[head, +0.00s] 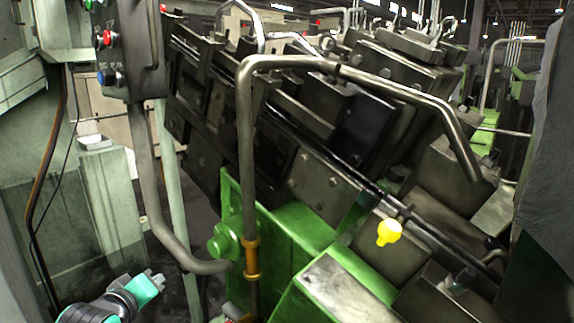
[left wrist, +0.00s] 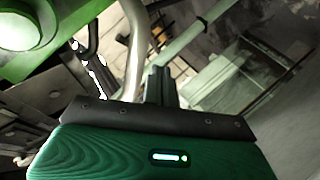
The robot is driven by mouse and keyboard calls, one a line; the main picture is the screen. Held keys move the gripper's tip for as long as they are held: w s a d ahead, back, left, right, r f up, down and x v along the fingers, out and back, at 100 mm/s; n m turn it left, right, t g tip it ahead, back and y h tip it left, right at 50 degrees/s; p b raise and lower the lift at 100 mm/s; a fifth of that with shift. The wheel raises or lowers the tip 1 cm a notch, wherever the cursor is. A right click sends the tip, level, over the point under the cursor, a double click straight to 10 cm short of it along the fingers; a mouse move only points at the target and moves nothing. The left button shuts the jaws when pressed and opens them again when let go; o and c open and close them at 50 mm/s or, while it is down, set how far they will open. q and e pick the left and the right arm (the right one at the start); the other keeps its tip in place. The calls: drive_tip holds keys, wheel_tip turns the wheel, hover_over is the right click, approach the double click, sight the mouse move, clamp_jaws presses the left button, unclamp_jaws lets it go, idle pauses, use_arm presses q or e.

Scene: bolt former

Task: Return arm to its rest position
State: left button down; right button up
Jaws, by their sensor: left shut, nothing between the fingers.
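My left gripper (head: 154,278) is at the bottom left of the head view, at the end of my teal and dark arm. It is shut and empty, and apart from the machine as far as I can tell. In the left wrist view its dark fingers (left wrist: 160,85) are together beyond the green wrist housing. My right gripper is in neither view.
The bolt former (head: 330,185), with dark blocks and a green frame (head: 285,235), fills the middle and right. A bent metal pipe (head: 246,150) stands before it. A yellow knob (head: 389,232) sits low right. A button box (head: 130,45) hangs upper left above a grey pipe (head: 152,190).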

use_arm(q)
drive_tip(key=s+d+f+m+g, duration=0.3)
drive_tip(key=s+f+m+g, duration=0.15)
drive_tip(key=s+f, duration=0.95)
drive_tip(key=s+d+f+m+g, duration=0.1)
drive_tip(key=s+f+m+g, duration=0.2)
drive_tip(key=s+f, duration=0.45)
drive_tip(key=s+d+f+m+g, duration=0.1)
drive_tip(key=s+f+m+g, duration=0.3)
drive_tip(key=s, duration=0.6)
wheel_tip(320, 180, down, 31)
drive_tip(key=n, duration=0.2)
drive_tip(key=s+a+f+g+y+b, duration=0.1)
drive_tip(key=s+a+f, duration=0.2)
drive_tip(key=s+f, duration=1.6)
wheel_tip(320, 180, down, 3)
drive_tip(key=shift+f+m+b, duration=0.15)
drive_tip(key=shift+m+b, duration=0.15)
drive_tip(key=shift+m, duration=0.05)
